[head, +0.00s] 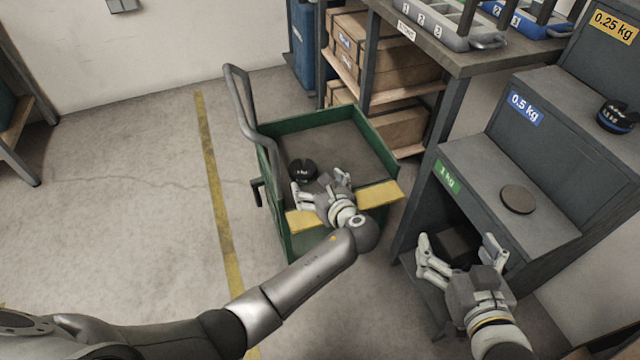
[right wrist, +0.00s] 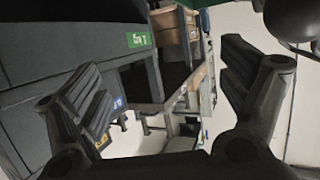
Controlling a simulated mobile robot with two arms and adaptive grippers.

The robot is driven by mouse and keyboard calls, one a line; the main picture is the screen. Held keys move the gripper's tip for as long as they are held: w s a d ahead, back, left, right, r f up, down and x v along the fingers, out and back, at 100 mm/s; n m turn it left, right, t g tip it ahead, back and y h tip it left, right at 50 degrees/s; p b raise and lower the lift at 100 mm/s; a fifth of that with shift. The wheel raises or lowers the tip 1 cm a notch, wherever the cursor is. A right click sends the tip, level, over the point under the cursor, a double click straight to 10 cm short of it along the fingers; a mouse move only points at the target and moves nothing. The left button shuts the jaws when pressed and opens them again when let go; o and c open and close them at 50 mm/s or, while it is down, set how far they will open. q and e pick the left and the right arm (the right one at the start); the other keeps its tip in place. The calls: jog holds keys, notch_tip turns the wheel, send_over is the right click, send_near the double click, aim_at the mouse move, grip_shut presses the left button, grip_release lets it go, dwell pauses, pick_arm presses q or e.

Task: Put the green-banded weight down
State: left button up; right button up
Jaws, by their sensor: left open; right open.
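A dark round weight (head: 302,168) with white lettering sits on the bed of the green cart (head: 378,140), near its left side. No green band on it can be made out. My left gripper (head: 320,180) is open over the cart, beside the weight on its near right side; I cannot tell whether they touch. A green 1 kg label (head: 447,176) marks the lowest step of the grey stand (head: 470,160), where a flat dark disc (head: 518,199) lies. My right gripper (head: 458,241) is open and empty in front of this stand; its spread fingers show in the right wrist view (right wrist: 165,85).
A blue-banded weight (head: 618,116) rests on the upper step, above the blue 0.5 kg label (head: 525,105). A workbench (head: 450,52) with numbered trays and boxes beneath stands behind. The cart's handle (head: 245,105) rises at left. The floor left of it is clear.

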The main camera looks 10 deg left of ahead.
jog(key=shift+s+d+f+g, duration=0.15)
jog(key=shift+s+f+g, duration=0.15)
jog(key=shift+f, duration=0.25)
jog(key=shift+s+d+f+g, duration=0.15)
jog(key=shift+s+f+g, duration=0.15)
jog(key=shift+f, duration=0.2)
dwell(1.2)
